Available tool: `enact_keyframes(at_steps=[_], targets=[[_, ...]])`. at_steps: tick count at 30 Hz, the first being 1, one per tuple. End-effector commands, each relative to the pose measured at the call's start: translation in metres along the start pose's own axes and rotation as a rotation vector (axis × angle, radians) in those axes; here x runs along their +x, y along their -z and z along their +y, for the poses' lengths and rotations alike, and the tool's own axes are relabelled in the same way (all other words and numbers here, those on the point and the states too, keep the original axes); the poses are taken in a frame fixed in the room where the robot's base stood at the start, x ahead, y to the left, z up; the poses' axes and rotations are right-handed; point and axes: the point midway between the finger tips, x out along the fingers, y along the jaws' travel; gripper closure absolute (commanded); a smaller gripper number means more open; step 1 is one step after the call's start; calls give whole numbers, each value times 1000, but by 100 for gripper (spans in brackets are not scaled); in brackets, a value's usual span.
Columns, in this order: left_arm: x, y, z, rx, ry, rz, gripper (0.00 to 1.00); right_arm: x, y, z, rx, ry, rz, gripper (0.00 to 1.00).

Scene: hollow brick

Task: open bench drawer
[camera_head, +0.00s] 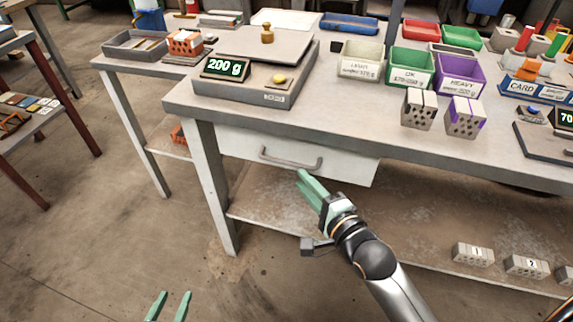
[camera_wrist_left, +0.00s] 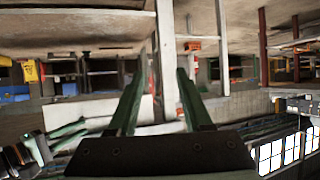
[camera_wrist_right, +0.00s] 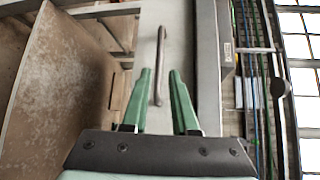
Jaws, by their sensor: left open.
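The bench drawer (camera_head: 345,165) is a pale grey panel under the bench top and looks shut. Its metal bar handle (camera_head: 290,164) runs along the front. My right gripper (camera_head: 303,174) is just below the handle's right end in the head view. In the right wrist view, the handle (camera_wrist_right: 160,60) stands upright in line with the gap between the parted fingers (camera_wrist_right: 160,72). I cannot tell how deep it lies between them. My left gripper (camera_head: 170,294) is low at the bottom left, over the floor, with its fingers apart and empty.
The bench top (camera_head: 330,118) holds a scale (camera_head: 250,95) reading 200 g, labelled bins including a green one (camera_head: 412,66), and small hollow bricks (camera_head: 419,108).

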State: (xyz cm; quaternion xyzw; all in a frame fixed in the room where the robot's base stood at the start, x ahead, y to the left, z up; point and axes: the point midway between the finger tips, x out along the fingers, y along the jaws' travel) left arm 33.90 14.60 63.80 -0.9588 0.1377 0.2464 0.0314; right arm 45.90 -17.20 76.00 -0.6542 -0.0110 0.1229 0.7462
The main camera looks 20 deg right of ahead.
Motion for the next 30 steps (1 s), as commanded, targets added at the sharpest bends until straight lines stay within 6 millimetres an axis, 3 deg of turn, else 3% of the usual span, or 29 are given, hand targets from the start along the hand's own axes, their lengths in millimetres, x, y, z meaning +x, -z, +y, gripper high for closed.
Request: enact_keyframes(at_steps=[6,15,21,30], targets=[[-1,42,-6,50,15,169,50,40,0,1,-2,2,0,73],[-12,94,-10,110,27,375,50,79,0,2,-2,-1,-1,73],[-18,108,-10,127,30,434,50,89,0,1,-1,-2,0,73],[-18,110,-10,129,31,440,50,90,0,1,-1,-2,0,73]])
